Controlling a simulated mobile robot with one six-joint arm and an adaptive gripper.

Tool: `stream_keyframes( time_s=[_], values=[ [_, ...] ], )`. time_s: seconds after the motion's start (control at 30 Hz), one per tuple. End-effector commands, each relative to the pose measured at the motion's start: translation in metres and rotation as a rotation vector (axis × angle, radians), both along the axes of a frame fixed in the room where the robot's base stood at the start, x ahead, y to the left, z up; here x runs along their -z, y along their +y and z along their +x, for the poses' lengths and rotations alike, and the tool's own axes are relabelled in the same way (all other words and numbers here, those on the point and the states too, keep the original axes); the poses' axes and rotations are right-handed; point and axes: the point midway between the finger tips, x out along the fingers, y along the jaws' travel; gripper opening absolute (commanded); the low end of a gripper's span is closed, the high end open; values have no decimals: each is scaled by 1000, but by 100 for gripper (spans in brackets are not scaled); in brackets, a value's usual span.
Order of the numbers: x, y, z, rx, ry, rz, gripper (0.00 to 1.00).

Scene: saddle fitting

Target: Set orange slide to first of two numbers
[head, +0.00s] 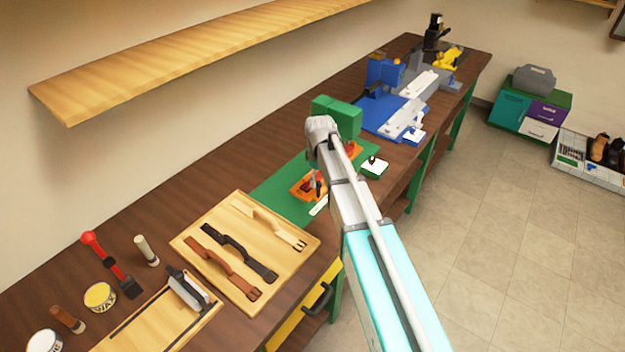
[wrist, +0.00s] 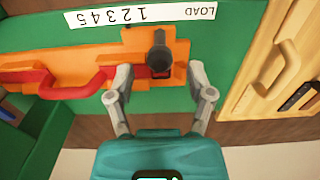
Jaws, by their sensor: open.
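The orange slide (wrist: 135,45) lies along the green board in the wrist view, with an upright black knob (wrist: 160,52) near its right end. A red handle (wrist: 65,88) shows to its left. A white scale strip (wrist: 168,13) reads LOAD and 1 to 5, upside down here; the knob stands between LOAD and 1. My gripper (wrist: 160,90) is open, its two fingers either side of and just below the knob, with nothing visibly held. In the head view, orange parts (head: 303,188) show beside my arm, which hides much of the fixture and my fingers.
A pale wooden board (head: 190,240) with several straps lies to the left on the bench. A blue fixture (head: 382,122) is farther along. A wooden shelf (head: 180,55) overhangs the bench; floor space is free at right.

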Motion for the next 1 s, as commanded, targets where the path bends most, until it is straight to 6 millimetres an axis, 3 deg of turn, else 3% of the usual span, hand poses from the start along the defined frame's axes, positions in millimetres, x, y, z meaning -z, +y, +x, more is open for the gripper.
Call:
stream_keyframes(
  time_s=[0.4,1.0],
  values=[
    [-26,0,0,0,0,0,69],
    [-27,0,0,0,0,0,69]
  ],
)
